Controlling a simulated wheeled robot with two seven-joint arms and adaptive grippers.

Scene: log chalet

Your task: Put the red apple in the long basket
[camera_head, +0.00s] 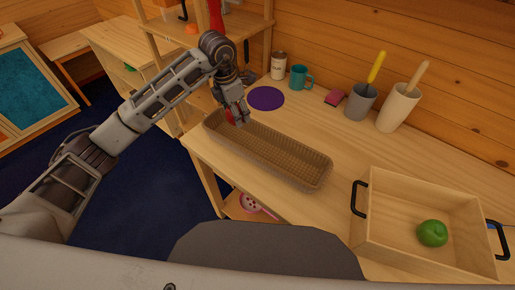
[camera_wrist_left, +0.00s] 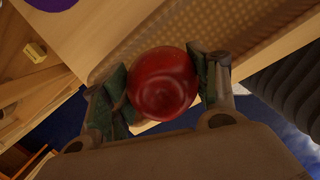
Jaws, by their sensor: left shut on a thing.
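The red apple (camera_wrist_left: 162,84) is held between the two fingers of my left gripper (camera_wrist_left: 160,90). In the head view the left gripper (camera_head: 234,113) is over the far left end of the long basket (camera_head: 300,172), and a small bit of red apple (camera_head: 230,116) shows at its fingertips. The long basket is woven, tan and looks empty where I can see into it. In the left wrist view the basket (camera_wrist_left: 240,28) shows behind the apple. I cannot tell whether the apple touches the basket. My right gripper is not in view.
A wooden tray (camera_head: 376,236) with black handles holds a green apple (camera_head: 432,233) at the right. Behind the basket are a purple disc (camera_head: 267,98), a teal mug (camera_head: 300,77), a can (camera_head: 278,66), a grey pot (camera_head: 360,103) and a cream pot (camera_head: 395,110). A wooden shelf stands at the back left.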

